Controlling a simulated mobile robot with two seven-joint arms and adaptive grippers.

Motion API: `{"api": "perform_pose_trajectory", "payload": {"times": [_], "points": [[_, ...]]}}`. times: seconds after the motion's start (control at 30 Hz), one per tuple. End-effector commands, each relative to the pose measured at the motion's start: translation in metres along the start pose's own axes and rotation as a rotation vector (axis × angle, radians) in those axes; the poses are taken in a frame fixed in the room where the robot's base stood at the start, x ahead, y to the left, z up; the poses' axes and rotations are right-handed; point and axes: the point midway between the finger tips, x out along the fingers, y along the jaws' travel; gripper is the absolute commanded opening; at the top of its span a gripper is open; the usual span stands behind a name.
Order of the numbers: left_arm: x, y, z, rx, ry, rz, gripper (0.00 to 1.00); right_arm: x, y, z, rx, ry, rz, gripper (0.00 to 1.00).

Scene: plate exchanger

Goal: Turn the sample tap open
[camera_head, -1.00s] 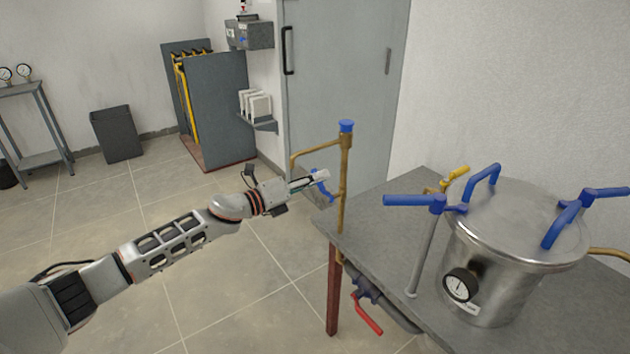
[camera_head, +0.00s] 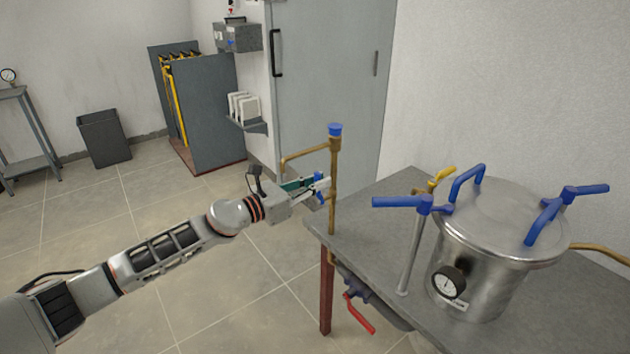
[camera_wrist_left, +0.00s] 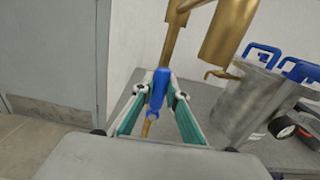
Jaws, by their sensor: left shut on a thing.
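The sample tap is a blue lever (camera_wrist_left: 158,88) on an upright brass pipe (camera_head: 333,165) at the table's left corner. In the left wrist view the lever stands between the teal-sided fingers of my left gripper (camera_wrist_left: 158,92), which is shut on it. In the head view my left gripper (camera_head: 323,187) reaches the pipe from the left. Small blue parts of the lever show around its fingertips, and the fingers hide the rest. The pipe has a blue cap on top and a side branch to the left. My right gripper is in neither current view.
A steel vessel (camera_head: 492,245) with blue clamp handles and a gauge stands on the grey table (camera_head: 372,222), right of the pipe. A red-handled valve (camera_head: 359,314) hangs below the table edge. A grey cabinet (camera_head: 330,80) stands behind. The floor at left is open.

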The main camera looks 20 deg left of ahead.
Motion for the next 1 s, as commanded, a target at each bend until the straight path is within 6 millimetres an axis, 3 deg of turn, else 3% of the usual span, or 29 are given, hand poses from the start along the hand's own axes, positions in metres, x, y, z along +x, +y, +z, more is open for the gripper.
{"api": "perform_pose_trajectory", "payload": {"times": [0.67, 0.7, 0.73, 1.0], "points": [[-0.0001, -0.0036, -0.0013, 0.059, 0.002, 0.0, 0.0, -0.0018, -0.0019, 0.0041, 0.003, -0.007, -0.003, 0.4], [-0.0001, -0.0036, -0.0014, 0.06, 0.002, 0.0, 0.23, -0.002, -0.0021, 0.0043, 0.003, -0.008, -0.003, 0.4], [-0.0001, -0.0036, -0.0014, 0.059, 0.002, 0.0, 0.31, -0.0021, -0.0021, 0.0044, 0.003, -0.008, -0.003, 0.4], [0.0, -0.0035, -0.0007, 0.056, 0.001, 0.0, 0.31, -0.0023, -0.0013, 0.002, 0.002, -0.004, -0.001, 0.4]]}}
